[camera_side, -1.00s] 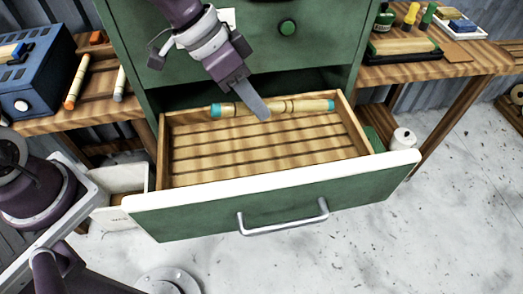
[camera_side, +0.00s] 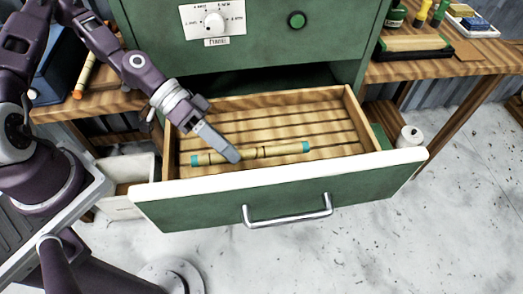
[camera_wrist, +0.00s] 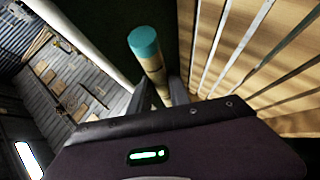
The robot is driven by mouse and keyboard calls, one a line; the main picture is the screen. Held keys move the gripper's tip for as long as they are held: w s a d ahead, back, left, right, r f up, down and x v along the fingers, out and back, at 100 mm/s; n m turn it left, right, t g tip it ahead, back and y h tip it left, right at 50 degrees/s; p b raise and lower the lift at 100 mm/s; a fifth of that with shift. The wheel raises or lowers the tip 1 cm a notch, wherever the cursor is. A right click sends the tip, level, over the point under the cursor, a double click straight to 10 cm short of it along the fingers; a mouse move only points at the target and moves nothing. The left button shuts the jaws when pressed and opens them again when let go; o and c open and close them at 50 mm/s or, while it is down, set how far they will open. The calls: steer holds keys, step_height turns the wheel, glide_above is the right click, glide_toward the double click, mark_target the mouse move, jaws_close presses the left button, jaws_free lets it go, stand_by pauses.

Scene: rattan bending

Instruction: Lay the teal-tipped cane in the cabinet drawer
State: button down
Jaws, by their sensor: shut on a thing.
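The teal-tipped cane (camera_side: 270,152) is pale with a teal band at each end. It lies level, left to right, within the open cabinet drawer (camera_side: 280,191), close to the front wall. My gripper (camera_side: 230,155) is shut on the cane left of its middle. Whether the cane touches the slatted floor is hard to tell. In the wrist view, one teal end of the cane (camera_wrist: 146,47) sticks out past my gripper's fingers (camera_wrist: 165,92), and the drawer slats (camera_wrist: 250,50) show to the right.
The green cabinet (camera_side: 270,45) rises behind the drawer. A wooden bench (camera_side: 450,62) with tools stands to the right. A white box (camera_side: 125,205) is on the floor at left. The drawer's back and right floor is clear.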

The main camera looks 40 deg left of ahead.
step_height(320, 180, down, 9)
steer(key=shift+r, duration=0.1)
steer(key=shift+f, duration=0.35)
